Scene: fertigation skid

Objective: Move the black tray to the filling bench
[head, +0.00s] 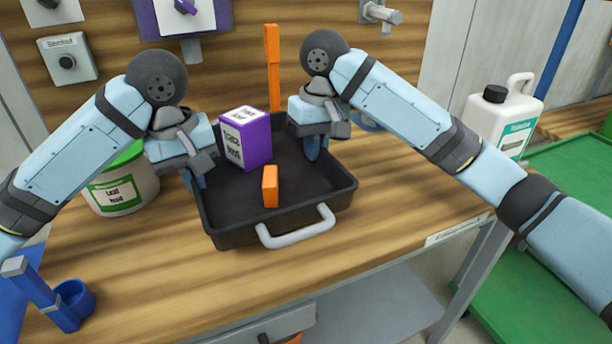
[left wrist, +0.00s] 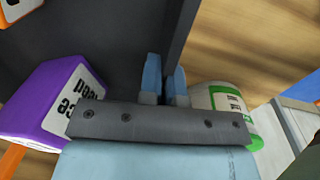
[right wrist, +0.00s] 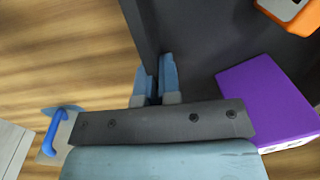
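The black tray (head: 225,238) is at the wooden bench's front middle, its pale handle (head: 296,228) facing me. It holds a purple-and-white box (head: 250,145) and a small orange block (head: 270,187). My left gripper (head: 195,178) has its fingers on either side of the tray's left wall, closed on it; the left wrist view shows the wall between them (left wrist: 164,80). My right gripper (head: 314,145) grips the right wall the same way, as the right wrist view shows (right wrist: 155,82). I cannot tell whether the tray is clear of the bench top. I cannot identify the filling bench for certain.
A white tub with a green lid (head: 122,190) stands close left of the tray. A blue holder (head: 70,300) is at the front left. A tall orange piece (head: 272,70) rises behind the tray. A white jug (head: 500,118) and green surfaces (head: 575,165) are at the right.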

